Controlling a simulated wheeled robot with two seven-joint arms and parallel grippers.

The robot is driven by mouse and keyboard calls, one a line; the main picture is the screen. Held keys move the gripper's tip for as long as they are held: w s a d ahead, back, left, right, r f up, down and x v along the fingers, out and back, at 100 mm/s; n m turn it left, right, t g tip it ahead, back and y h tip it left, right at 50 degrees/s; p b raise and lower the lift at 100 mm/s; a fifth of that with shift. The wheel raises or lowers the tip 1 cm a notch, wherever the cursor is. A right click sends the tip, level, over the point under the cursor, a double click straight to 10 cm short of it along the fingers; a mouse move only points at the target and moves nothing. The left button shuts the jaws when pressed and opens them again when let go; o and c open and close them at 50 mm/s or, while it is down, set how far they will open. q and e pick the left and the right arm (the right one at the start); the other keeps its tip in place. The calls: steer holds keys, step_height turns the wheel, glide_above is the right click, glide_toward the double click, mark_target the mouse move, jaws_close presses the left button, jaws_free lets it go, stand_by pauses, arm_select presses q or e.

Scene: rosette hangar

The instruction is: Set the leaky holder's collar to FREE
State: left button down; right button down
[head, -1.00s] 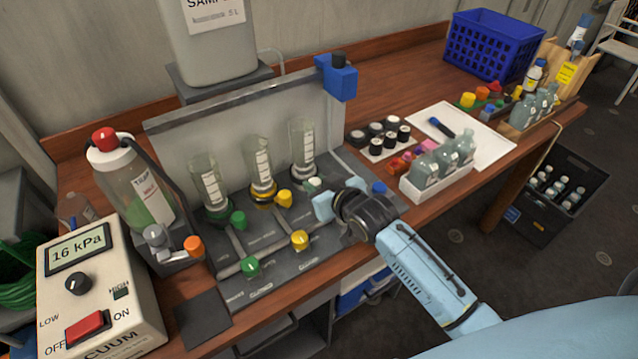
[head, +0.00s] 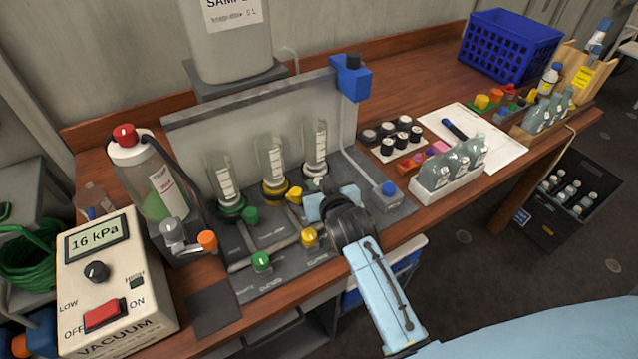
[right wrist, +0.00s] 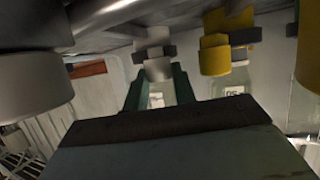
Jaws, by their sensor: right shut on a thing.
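Three clear tube holders stand in a row on the grey rig: a green-ringed one (head: 224,185), a yellow-ringed one (head: 273,165) and a pale-ringed one (head: 316,145). My right gripper (head: 328,194) is at the pale-ringed holder's side. In the right wrist view its fingers (right wrist: 158,88) are shut on a small white knob (right wrist: 156,68). In the head view the gripper hides this knob. A yellow knob (right wrist: 214,55) is close beside it, apart from the fingers. Which holder leaks and the collar markings cannot be made out. My left gripper is out of view.
Front knobs, green (head: 261,261) and yellow (head: 310,237), stand near my right gripper. A vacuum unit (head: 115,280) reading 16 kPa and a capped bottle (head: 150,185) are at left. A bottle tray (head: 447,190) and white sheet (head: 497,145) are at right.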

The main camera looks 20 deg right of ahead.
steer(key=c, duration=1.1)
jaws_free()
steer(key=shift+c, duration=0.2)
steer(key=p+v, duration=0.1)
steer(key=v, duration=1.2)
steer(key=shift+s, duration=0.2)
steer(key=shift+r, duration=0.1)
